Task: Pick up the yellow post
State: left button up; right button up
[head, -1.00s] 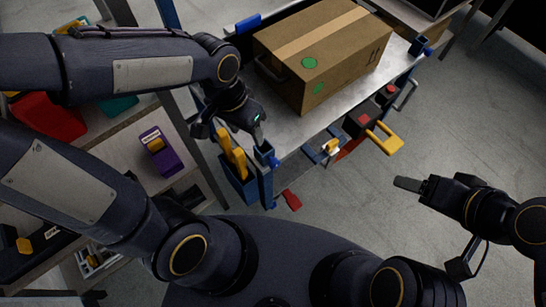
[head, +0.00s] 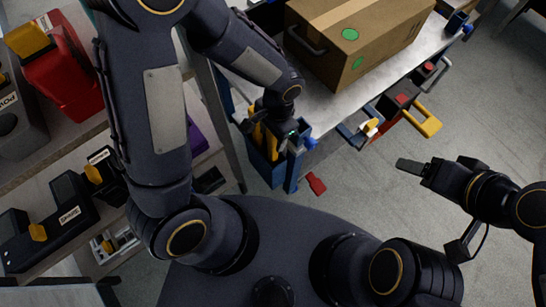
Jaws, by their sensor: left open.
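Yellow upright pieces, which look like the yellow post (head: 271,146) and another beside it, stand in a blue holder (head: 263,171) at the near left corner of the cart. I cannot tell for sure which piece is the post, as my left arm hides part of them. My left gripper (head: 290,141) is open, pointing down right beside the yellow pieces. Whether it touches them I cannot tell. My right gripper (head: 412,167) hangs over the floor at the right, away from the cart, holding nothing that I can see.
A cardboard box (head: 350,42) stands on the metal cart top (head: 318,104). A yellow handle (head: 428,123) sticks out from the cart's near side. Shelves at the left hold a red can (head: 62,75) and dark cases (head: 45,225). The floor at the right is clear.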

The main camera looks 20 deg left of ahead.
pick_arm(q)
jog(key=shift+f, duration=0.3)
jog(key=c, duration=1)
jog(key=shift+r, duration=0.15)
